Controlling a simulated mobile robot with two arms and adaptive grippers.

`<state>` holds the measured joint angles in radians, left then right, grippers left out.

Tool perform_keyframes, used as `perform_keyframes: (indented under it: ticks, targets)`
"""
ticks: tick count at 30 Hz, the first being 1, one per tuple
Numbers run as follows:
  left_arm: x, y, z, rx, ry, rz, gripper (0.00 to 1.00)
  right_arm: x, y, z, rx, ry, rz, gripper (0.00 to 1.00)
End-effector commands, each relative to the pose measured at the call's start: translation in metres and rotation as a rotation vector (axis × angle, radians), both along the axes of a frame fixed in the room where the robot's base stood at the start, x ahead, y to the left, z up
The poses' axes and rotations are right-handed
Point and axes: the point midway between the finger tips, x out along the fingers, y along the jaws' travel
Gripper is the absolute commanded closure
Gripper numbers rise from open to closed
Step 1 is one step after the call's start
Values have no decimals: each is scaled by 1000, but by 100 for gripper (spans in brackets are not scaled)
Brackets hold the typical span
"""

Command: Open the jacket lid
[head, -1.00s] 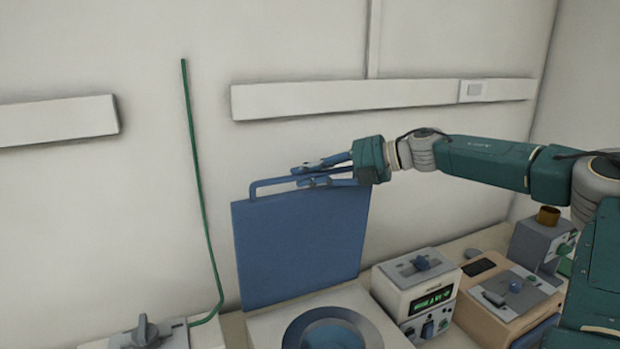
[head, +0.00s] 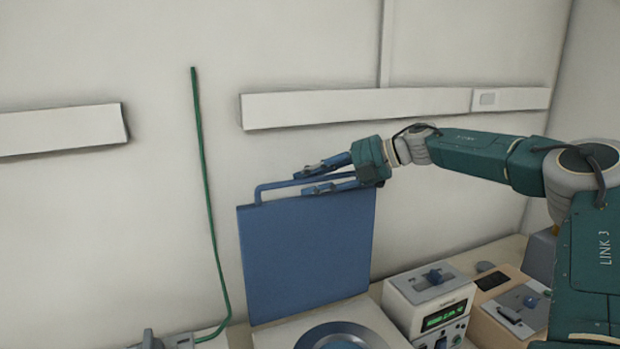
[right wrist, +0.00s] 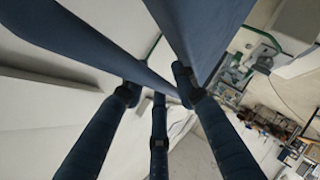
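The jacket lid (head: 306,255) is a blue square panel standing upright against the wall behind the round furnace opening (head: 342,338). Its blue bar handle (head: 278,188) runs along the top edge. My right gripper (head: 310,181) is at the right part of this handle. Its fingers lie spread, above and below the bar, with a gap between them. In the right wrist view the fingers (right wrist: 157,95) are apart near the handle bar (right wrist: 75,40), with the lid (right wrist: 200,25) beside them. Whether they touch the bar is unclear. My left gripper is out of view.
A white control box (head: 432,305) with a green display stands right of the furnace. A tan box (head: 510,310) with a grey top is further right. A green cable (head: 206,210) runs down the wall at left. Pale wall rails (head: 350,107) are above the lid.

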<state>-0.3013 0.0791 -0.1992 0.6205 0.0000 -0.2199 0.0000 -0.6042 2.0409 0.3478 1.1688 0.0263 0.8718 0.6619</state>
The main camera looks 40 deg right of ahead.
Motion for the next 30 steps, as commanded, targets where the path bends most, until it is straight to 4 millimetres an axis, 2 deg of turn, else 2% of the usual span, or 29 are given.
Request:
perform_keyframes:
  ticks: [1, 14, 17, 30]
  targets:
    - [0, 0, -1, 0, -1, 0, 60, -2, 2, -7, -4, 12, 7, 61]
    - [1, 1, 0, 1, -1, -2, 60, -4, -1, 2, 1, 0, 3, 61]
    - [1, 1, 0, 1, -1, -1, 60, -12, -8, 7, 1, -3, 2, 61]
    - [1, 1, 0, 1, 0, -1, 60, -71, -54, 39, 2, -1, 1, 61]
